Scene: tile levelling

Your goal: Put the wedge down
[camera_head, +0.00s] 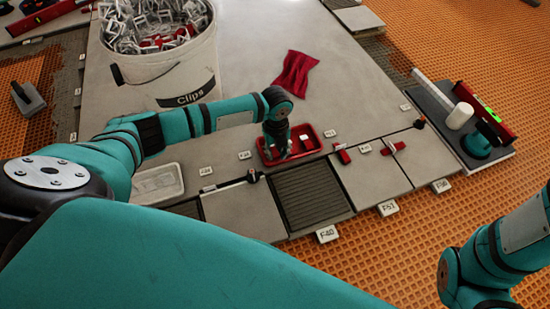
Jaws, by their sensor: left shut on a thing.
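My left gripper (283,154) points down over the red tray (313,146), which sits on the tiles near the middle of the view. It is shut on the wedge, but the gripper and the tray's matching red keep me from making the wedge out. I cannot tell whether the wedge touches the tray floor. Other red wedges lie on the tiles to the right: one (342,154) near the tray and another (393,148) farther right. Of my right arm, only links show at the lower right; its gripper is out of view.
A white bucket of clips (180,82) stands behind my left arm. A red cloth (295,72) lies on the large tile. A clear tray (157,183) is left of the red tray. A dark board (440,108) with tools lies right. Small labels mark tile edges.

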